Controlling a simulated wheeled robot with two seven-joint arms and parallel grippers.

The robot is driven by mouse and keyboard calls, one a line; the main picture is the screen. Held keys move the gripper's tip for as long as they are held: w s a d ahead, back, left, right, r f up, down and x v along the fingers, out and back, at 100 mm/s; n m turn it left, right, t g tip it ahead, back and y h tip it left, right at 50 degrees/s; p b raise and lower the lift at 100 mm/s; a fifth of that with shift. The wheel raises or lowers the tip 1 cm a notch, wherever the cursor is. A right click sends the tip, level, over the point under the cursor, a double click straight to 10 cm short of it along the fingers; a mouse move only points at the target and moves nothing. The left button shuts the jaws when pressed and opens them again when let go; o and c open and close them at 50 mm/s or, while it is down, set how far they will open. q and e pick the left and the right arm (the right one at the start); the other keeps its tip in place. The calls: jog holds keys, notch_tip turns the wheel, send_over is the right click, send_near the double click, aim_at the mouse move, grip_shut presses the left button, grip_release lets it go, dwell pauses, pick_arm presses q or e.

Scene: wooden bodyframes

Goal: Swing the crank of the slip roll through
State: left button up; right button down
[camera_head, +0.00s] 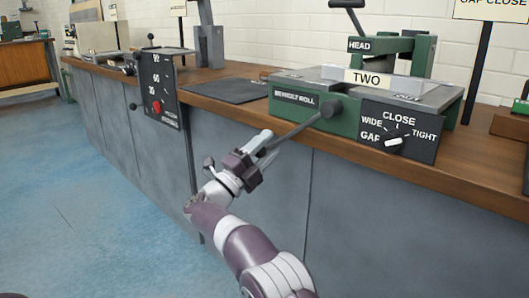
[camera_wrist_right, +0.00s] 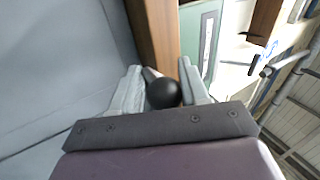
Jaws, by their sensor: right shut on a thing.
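The slip roll (camera_head: 301,118) is a green machine on the bench, with a grey top and a "TWO" plate (camera_head: 368,79). Its crank (camera_head: 300,128) is a grey bar running from a dark hub (camera_head: 331,109) down and left, out past the bench edge. My right gripper (camera_head: 264,146) is shut at the crank's outer end. In the right wrist view a black ball knob (camera_wrist_right: 163,93) sits between the two pale fingers of that gripper (camera_wrist_right: 165,88). The fingers partly hide the crank's end. My left gripper is not in view.
A gap dial panel (camera_head: 398,131) marked wide, close and tight is on the machine's front right. A dark panel with a red button (camera_head: 157,106) stands at the bench front, left of my arm. A dark mat (camera_head: 224,90) lies on the bench (camera_head: 430,168). The blue floor is clear at left.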

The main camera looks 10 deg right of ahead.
jog(key=shift+r+m, duration=0.4)
jog(key=shift+r, duration=0.15)
jog(key=shift+w+r, duration=0.1)
jog(key=shift+r, duration=0.05)
jog(key=c, duration=0.8)
grip_release()
jog(key=shift+a, duration=0.1)
jog(key=shift+f, duration=0.25)
jog(key=shift+a+f+p, duration=0.1)
jog(key=shift+a+p, duration=0.2)
jog(key=shift+a, duration=0.05)
jog(key=p+v, duration=0.4)
jog(key=v, duration=0.8)
jog(key=shift+f, duration=0.1)
